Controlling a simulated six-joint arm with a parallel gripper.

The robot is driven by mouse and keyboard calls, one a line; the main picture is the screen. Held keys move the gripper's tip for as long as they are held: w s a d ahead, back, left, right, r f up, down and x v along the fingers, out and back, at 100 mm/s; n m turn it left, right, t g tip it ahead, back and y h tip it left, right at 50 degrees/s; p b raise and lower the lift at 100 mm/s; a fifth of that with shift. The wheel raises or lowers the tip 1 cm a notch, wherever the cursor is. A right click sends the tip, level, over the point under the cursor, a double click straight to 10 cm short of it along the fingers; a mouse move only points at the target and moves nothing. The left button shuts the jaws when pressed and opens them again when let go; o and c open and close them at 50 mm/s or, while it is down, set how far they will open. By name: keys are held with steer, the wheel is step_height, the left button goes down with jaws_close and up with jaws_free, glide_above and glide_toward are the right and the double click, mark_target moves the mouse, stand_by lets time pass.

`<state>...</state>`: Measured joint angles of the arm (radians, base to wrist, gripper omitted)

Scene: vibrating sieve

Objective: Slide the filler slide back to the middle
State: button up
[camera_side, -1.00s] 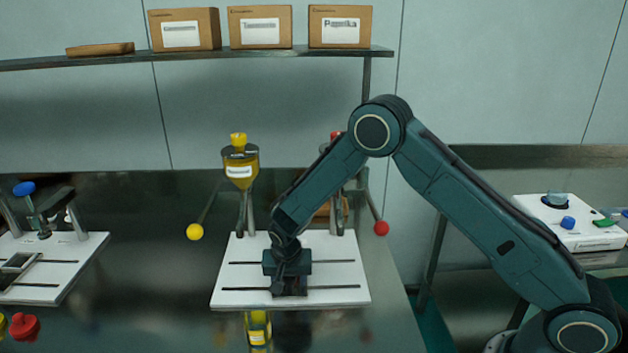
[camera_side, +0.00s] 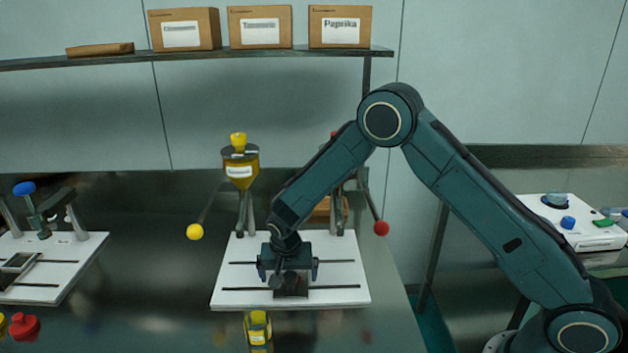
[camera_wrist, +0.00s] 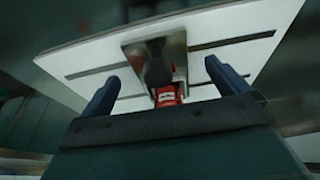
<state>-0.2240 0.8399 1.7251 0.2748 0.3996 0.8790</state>
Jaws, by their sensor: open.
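The filler slide (camera_side: 291,288) is a small dark metal piece on the white slotted plate (camera_side: 232,295), near the middle of its width. My gripper (camera_side: 289,272) is just above it with its fingers spread, and partly hides it. In the wrist view, my gripper's open fingers (camera_wrist: 162,75) stand either side of the metal slide (camera_wrist: 180,48), apart from it. A dark rounded part (camera_wrist: 157,66) and a small red jar with a white label (camera_wrist: 167,96) show at the slide, between the fingers.
A yellow filler funnel (camera_side: 239,165) and a yellow ball lever (camera_side: 195,232) stand left of my arm. A red ball lever (camera_side: 381,228) is at right. A yellow jar (camera_side: 257,328) stands in front of the plate. Another slotted station (camera_side: 75,262) is at far left.

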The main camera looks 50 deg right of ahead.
steer(key=v, duration=0.6)
steer(key=shift+r, duration=0.2)
steer(key=shift+s+r, duration=0.1)
stand_by(0.4)
steer(key=s+d+r+n+t+y, duration=0.1)
steer(key=s+d+r+n, duration=0.1)
steer(key=s+r, duration=0.55)
steer(key=s+d+r+n, duration=0.2)
steer(key=s+r, duration=0.3)
steer(key=r, duration=0.6)
steer(key=s+d+r+n+t, duration=0.1)
steer(key=s+r+n, duration=0.1)
steer(key=s, duration=0.8)
steer(key=s+d+r+n+t+y, duration=0.1)
steer(key=s+r+n, duration=0.2)
steer(key=s, duration=0.7)
steer(key=shift+s+d, duration=0.1)
stand_by(0.6)
